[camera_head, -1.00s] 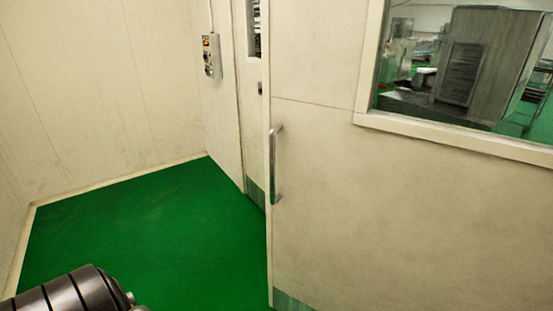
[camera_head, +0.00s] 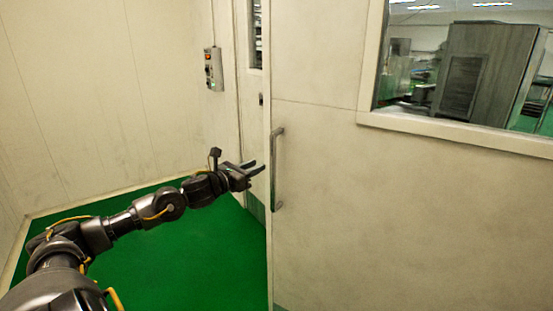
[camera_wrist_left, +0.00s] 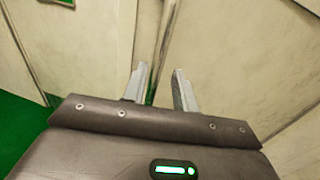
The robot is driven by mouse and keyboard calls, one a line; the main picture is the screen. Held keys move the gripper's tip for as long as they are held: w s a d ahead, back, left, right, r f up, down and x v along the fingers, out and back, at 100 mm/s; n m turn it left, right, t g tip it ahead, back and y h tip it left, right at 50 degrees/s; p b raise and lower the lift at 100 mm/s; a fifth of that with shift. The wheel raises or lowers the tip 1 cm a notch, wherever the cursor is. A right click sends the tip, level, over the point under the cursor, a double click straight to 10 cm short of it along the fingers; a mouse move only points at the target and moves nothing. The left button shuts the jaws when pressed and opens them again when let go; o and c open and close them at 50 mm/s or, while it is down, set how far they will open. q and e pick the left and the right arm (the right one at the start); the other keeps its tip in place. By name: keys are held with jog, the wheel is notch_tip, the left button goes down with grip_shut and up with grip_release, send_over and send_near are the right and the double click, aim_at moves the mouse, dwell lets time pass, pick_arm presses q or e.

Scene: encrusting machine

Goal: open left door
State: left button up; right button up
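The pale door panel (camera_head: 330,215) fills the right of the head view, with a vertical metal bar handle (camera_head: 277,168) near its left edge. My left gripper (camera_head: 259,169) is open, its two fingers apart and pointing right toward the handle, appearing just left of it. In the left wrist view, the open fingers (camera_wrist_left: 160,76) point up the picture, and a narrow upright bar (camera_wrist_left: 166,22), apparently the handle, runs down between them. The fingers are not closed on it, and contact cannot be told. My right gripper is not in view.
A control box (camera_head: 213,68) with buttons hangs on the wall behind the gripper. A window (camera_head: 470,70) in the right panel shows machinery beyond. The green floor (camera_head: 170,255) at left is clear apart from my arm above it. A pale wall (camera_head: 85,100) closes off the left.

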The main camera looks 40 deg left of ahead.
aim_at(271, 159)
pick_arm(q)
jog(key=w+p, duration=0.1)
jog(key=w, duration=0.2)
jog(key=w+p, duration=0.1)
jog(key=w, duration=0.2)
jog(key=w+p, duration=0.2)
jog(key=w, duration=0.1)
jog(key=shift+w+d+r, duration=0.1)
jog(key=shift+d+r, duration=0.05)
jog(key=shift+d, duration=0.25)
jog(key=shift+w+d, duration=0.1)
jog(key=shift+w, duration=0.6)
grip_shut()
